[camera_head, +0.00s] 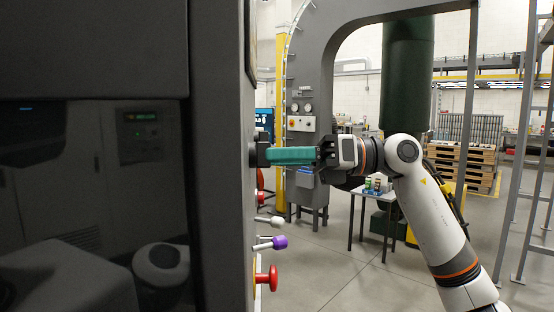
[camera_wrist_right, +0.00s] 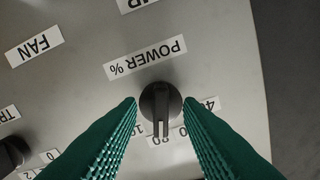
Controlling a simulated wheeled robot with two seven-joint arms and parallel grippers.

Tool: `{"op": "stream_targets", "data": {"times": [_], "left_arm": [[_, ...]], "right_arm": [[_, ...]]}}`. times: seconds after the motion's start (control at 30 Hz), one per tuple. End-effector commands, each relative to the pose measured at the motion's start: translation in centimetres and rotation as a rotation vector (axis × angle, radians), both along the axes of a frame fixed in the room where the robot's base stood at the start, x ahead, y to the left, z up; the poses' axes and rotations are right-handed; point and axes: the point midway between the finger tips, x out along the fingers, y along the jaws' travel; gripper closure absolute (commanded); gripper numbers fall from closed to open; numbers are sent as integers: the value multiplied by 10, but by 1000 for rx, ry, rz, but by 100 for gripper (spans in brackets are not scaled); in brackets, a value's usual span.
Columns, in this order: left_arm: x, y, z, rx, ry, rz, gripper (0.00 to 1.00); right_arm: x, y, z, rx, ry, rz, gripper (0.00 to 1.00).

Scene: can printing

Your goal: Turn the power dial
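The power dial (camera_wrist_right: 160,104) is a round black knob with a raised grip bar, below the upside-down "POWER %" label (camera_wrist_right: 145,58) in the right wrist view. Its bar points to the bottom of that picture, over a partly hidden number scale. My right gripper (camera_head: 268,157) reaches left to the side panel of the grey machine (camera_head: 222,100). Its green fingers (camera_wrist_right: 160,110) stand open on both sides of the dial, with narrow gaps between the tips and the knob. My left gripper is not in view.
A small table (camera_head: 366,192) stands behind my right arm.

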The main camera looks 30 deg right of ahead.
Motion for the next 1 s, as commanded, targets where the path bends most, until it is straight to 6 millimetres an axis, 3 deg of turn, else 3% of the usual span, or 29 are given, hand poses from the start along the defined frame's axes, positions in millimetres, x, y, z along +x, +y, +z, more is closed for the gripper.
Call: {"op": "stream_targets", "data": {"times": [0.3,0.5,1.0], "left_arm": [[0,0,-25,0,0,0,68],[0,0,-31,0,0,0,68],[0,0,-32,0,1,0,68]], "right_arm": [[-29,-61,-3,2,-2,-5,67],[-42,-89,-1,1,-2,-4,67],[-47,-97,0,0,-2,0,67]]}}
